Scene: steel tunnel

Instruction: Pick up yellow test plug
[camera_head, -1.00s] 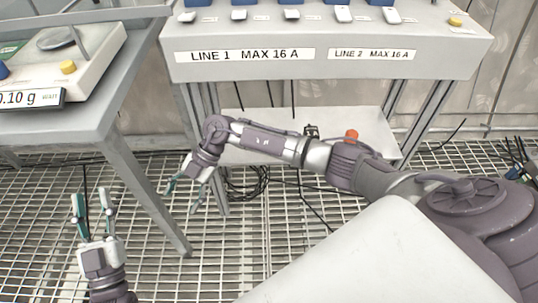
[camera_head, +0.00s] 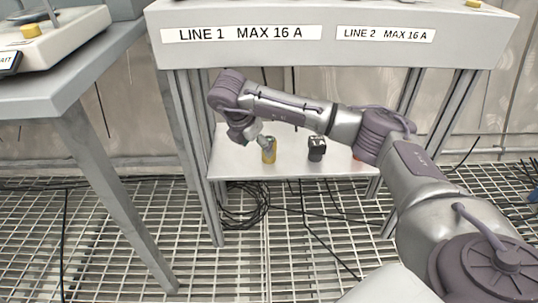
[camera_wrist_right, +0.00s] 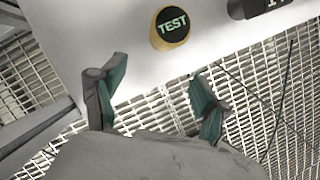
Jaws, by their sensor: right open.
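The yellow test plug (camera_head: 269,152) stands on the low shelf under the bench in the head view. In the right wrist view its dark round top with the word TEST (camera_wrist_right: 172,27) faces the camera, beyond the fingertips. My right gripper (camera_wrist_right: 158,72) is open, its two green-padded fingers spread with nothing between them. In the head view the right wrist hangs just left of the plug, and the fingers are mostly hidden there. My left gripper is out of view.
A black plug-like object (camera_head: 317,148) stands right of the yellow plug on the low shelf (camera_head: 235,160). An orange object (camera_head: 358,165) is partly behind my arm. The LINE 1 and LINE 2 bench (camera_head: 320,55) overhangs the shelf. Cables lie on the grating.

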